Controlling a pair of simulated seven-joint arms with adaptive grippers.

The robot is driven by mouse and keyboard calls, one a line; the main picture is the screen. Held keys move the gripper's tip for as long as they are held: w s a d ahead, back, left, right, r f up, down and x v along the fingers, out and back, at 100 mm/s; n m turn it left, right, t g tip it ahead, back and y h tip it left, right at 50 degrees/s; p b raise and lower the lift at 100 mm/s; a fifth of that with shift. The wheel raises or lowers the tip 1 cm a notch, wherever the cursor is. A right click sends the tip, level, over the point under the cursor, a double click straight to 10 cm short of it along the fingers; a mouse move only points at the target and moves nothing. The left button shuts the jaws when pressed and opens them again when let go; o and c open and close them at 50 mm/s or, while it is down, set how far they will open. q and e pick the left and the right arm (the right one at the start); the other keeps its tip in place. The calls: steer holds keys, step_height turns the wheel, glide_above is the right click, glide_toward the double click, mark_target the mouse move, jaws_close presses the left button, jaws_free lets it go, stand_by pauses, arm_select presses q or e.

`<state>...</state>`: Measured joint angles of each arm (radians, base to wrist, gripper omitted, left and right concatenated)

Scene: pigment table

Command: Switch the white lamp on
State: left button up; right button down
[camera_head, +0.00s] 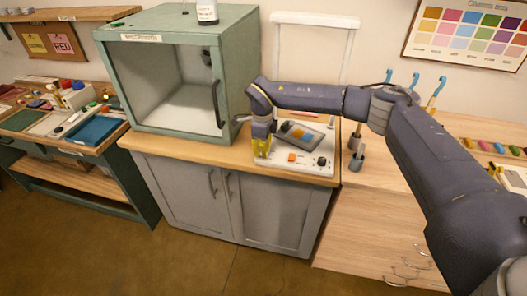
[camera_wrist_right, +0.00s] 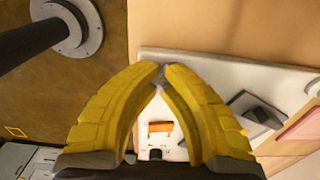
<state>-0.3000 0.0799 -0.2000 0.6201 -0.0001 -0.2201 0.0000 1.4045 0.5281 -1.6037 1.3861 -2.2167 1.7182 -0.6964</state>
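The white lamp's flat base (camera_head: 262,160) lies on the wooden counter in the head view, with a white frame (camera_head: 315,18) rising behind it. An orange switch (camera_head: 292,157) sits on the front of the base, beside a black knob (camera_head: 322,161). In the wrist view the orange switch (camera_wrist_right: 160,127) shows between the yellow fingers. My right gripper (camera_head: 261,143) is over the left end of the base, left of the switch. In the wrist view its fingertips (camera_wrist_right: 163,72) meet with nothing seen between them. Contact with the base cannot be told. My left gripper is out of view.
A grey-green booth (camera_head: 120,85) with an open front stands left of the lamp on the counter. A grey plate (camera_head: 308,138) lies on the base. Blue-topped tools (camera_head: 356,135) stand to the right, behind my right arm. A drawer unit (camera_head: 375,225) is at the right.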

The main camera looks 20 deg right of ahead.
steer(key=shift+f, duration=0.25)
steer(key=shift+r, duration=3.5)
